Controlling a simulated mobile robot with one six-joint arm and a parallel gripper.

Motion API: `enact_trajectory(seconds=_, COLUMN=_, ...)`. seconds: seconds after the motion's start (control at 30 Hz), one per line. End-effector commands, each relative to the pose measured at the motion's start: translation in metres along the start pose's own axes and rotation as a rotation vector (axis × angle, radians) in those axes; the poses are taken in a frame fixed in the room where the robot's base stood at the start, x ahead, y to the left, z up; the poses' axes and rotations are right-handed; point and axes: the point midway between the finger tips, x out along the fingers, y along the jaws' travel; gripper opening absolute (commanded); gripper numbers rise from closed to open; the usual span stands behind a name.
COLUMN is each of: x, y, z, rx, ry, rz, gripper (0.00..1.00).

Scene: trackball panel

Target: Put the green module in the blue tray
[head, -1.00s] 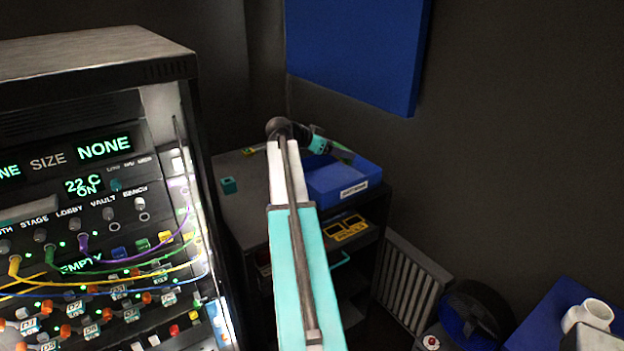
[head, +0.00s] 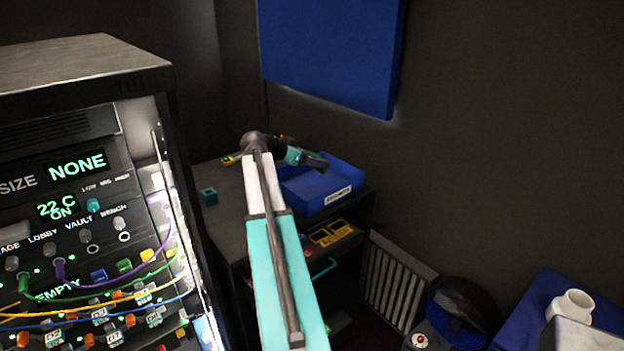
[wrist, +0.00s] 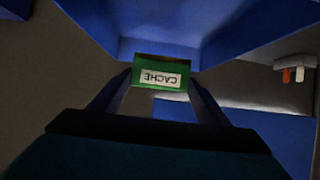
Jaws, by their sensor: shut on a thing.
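The green module (wrist: 162,72), with a white label reading CACHE upside down, is between the two fingers of my gripper (wrist: 160,88) in the wrist view. My gripper is shut on it. In the head view my gripper (head: 318,160) is at the far end of my arm, over or just behind the blue tray (head: 315,201); the height between them is hard to judge. The tray sits on a dark cabinet and has a white label on its front. The module cannot be made out clearly in the head view.
A teal cube (head: 208,196) sits on the cabinet top (head: 226,215) left of the tray. A yellow item (head: 230,160) lies farther back. A tall rack (head: 70,120) with coloured cables stands at the left. A blue panel (head: 335,50) hangs on the wall above.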

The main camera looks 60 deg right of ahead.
Motion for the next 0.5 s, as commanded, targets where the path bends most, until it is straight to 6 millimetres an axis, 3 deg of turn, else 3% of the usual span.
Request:
enact_trajectory(seconds=0.23, x=0.013, y=0.0, z=0.025, rx=-0.003, ry=-0.001, rz=0.0, gripper=0.47)
enact_trajectory(seconds=0.5, x=0.018, y=-0.001, z=0.035, rx=-0.001, ry=0.001, rz=-0.001, gripper=0.47)
